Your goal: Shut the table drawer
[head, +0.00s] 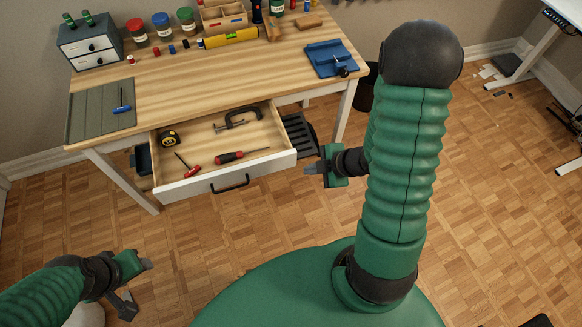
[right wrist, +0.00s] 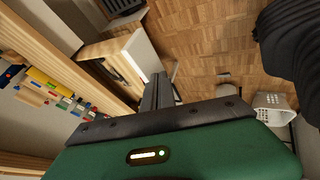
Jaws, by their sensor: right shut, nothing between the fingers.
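The table drawer (head: 229,184) is pulled out from the wooden table (head: 200,85). Its white front has a dark bar handle (head: 230,184). Inside lie a tape measure, a clamp, a screwdriver and a red-handled tool. My right gripper (head: 308,169) is shut and empty, just right of the drawer front's right end and apart from it. In the right wrist view the shut fingers (right wrist: 158,90) point toward the white drawer front (right wrist: 141,55). My left gripper (head: 140,284) is low at the left, above the floor, with its fingers spread and empty.
A black rack (head: 300,135) is beside the drawer. The floor in front is clear.

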